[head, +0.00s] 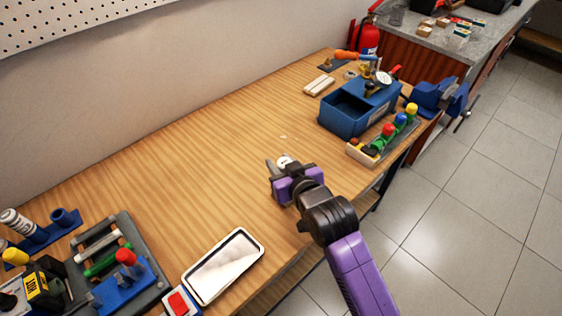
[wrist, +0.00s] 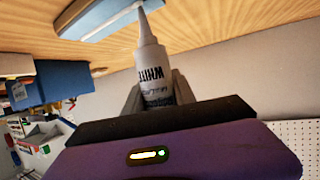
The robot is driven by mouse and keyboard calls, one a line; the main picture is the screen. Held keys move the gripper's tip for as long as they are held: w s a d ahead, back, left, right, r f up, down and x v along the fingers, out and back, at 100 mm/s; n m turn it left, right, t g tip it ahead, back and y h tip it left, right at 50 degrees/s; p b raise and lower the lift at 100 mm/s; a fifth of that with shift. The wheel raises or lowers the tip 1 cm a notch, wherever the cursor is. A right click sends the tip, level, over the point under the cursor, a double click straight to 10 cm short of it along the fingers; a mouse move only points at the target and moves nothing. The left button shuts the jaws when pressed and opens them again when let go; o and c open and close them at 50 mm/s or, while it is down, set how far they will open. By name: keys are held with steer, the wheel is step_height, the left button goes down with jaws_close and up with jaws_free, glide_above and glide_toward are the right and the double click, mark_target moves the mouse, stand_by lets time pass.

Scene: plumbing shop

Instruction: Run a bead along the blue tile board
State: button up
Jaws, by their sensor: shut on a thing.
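My gripper (head: 281,170) is over the middle front of the wooden bench. In the wrist view my gripper (wrist: 157,92) is shut on a white sealant bottle (wrist: 150,62) labelled WHITE, with a narrow pointed nozzle. In the head view only a small pale part of the bottle (head: 284,160) shows at the fingers. A flat pale-blue board (wrist: 92,22) lies on the bench close by the nozzle in the wrist view. I cannot tell whether the nozzle touches it. I cannot pick out this board in the head view.
A blue bin (head: 345,117) and a rack of coloured-top pieces (head: 362,152) stand to the right. A white tray (head: 222,268) lies at the front. A grey tool holder (head: 137,247) is at left. The bench (head: 190,160) is clear behind my gripper.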

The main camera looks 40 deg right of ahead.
steer(key=shift+a, duration=0.25)
steer(key=shift+a, duration=0.35)
steer(key=shift+a, duration=0.2)
steer(key=shift+r, duration=0.1)
step_height(320, 180, up, 7)
steer(key=p, duration=0.5)
stand_by(0.4)
